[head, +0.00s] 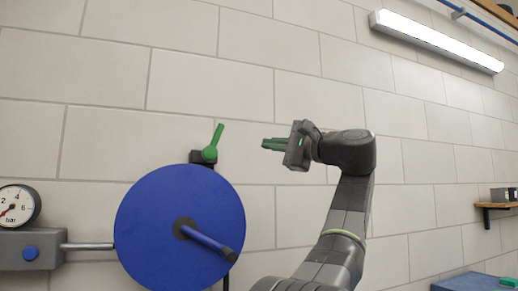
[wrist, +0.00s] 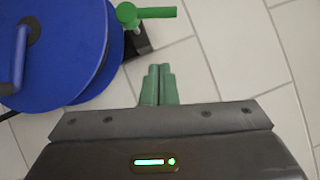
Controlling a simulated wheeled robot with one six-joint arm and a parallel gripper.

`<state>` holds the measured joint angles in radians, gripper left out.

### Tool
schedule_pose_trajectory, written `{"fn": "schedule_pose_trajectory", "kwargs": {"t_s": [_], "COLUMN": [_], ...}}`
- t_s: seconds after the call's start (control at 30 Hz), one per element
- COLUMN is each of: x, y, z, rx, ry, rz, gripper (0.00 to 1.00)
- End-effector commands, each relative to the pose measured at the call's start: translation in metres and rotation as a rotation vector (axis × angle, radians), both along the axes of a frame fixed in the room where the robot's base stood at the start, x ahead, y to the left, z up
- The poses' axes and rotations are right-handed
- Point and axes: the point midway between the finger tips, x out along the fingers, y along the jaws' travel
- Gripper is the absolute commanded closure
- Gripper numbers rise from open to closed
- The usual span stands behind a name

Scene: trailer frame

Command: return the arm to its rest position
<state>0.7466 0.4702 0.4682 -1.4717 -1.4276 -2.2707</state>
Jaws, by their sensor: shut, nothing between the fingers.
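My gripper (head: 268,144) is raised in front of the tiled wall in the head view, its green fingers pointing left. In the wrist view its two green fingers (wrist: 158,72) lie side by side, shut with nothing between them. My dark grey arm rises from the bottom of the head view and bends left at the top. The gripper is to the right of a green lever handle (head: 214,141) and apart from it. In the wrist view the green handle (wrist: 150,13) is beyond the fingertips, with a visible gap.
A large blue disc or reel (head: 160,225) with a crank handle stands below left of the gripper. A pressure gauge (head: 16,207) sits at far left. A shelf (head: 496,206) with a box and a blue surface (head: 470,282) are at right. A lamp (head: 435,40) hangs above. Wall space around the gripper is clear.

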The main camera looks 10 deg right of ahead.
Motion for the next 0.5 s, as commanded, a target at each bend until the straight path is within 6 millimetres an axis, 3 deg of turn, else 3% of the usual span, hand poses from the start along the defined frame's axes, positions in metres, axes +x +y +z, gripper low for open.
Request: {"fn": "schedule_pose_trajectory", "kwargs": {"t_s": [0.5], "x": [-0.0101], "y": [-0.0088], "z": [-0.0020], "rx": [0.000], "ry": [0.000], "rz": [0.001], "gripper": [1.00]}}
